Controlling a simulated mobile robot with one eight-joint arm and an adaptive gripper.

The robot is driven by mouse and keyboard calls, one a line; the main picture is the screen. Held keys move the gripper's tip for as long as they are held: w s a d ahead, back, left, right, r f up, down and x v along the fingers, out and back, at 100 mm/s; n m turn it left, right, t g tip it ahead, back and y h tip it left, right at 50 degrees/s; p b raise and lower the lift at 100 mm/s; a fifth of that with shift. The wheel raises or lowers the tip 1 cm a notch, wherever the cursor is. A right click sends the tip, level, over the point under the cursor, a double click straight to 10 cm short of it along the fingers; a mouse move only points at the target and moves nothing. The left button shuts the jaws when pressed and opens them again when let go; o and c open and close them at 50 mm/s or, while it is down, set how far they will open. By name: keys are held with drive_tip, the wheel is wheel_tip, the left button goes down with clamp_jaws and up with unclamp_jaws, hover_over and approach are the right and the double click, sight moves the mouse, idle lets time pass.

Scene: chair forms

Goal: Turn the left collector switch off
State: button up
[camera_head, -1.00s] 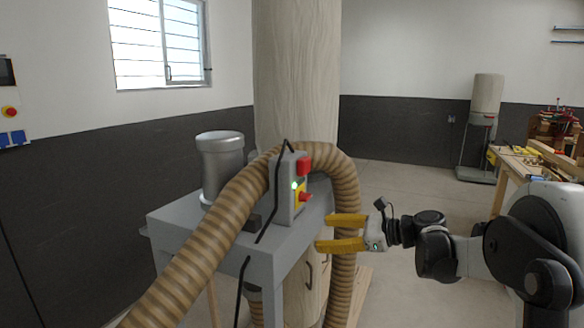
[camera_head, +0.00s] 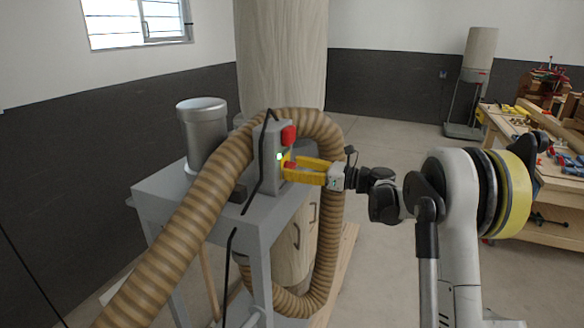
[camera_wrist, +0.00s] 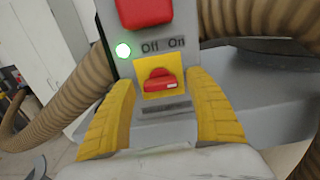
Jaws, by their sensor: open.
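The collector's grey switch box (camera_head: 272,152) stands on the grey machine, with a red button (camera_head: 288,135) at its top. In the wrist view the red rotary switch (camera_wrist: 160,82) sits on a yellow plate (camera_wrist: 149,68) below the labels "Off On" and a lit green lamp (camera_wrist: 123,50). The large red button (camera_wrist: 145,10) is above. My gripper (camera_head: 289,168) has yellow fingers, open, one on each side of the red switch. Whether the fingers touch it I cannot tell.
A ribbed brown hose (camera_head: 182,238) loops around the front and right of the box. A black cable (camera_head: 257,165) hangs by the box. A grey cylinder (camera_head: 203,130) stands behind on the grey table (camera_head: 160,200). A cluttered workbench (camera_head: 540,145) is at right.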

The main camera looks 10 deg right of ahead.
drive_tip(key=shift+w+a, duration=0.25)
drive_tip(key=c, duration=1.2)
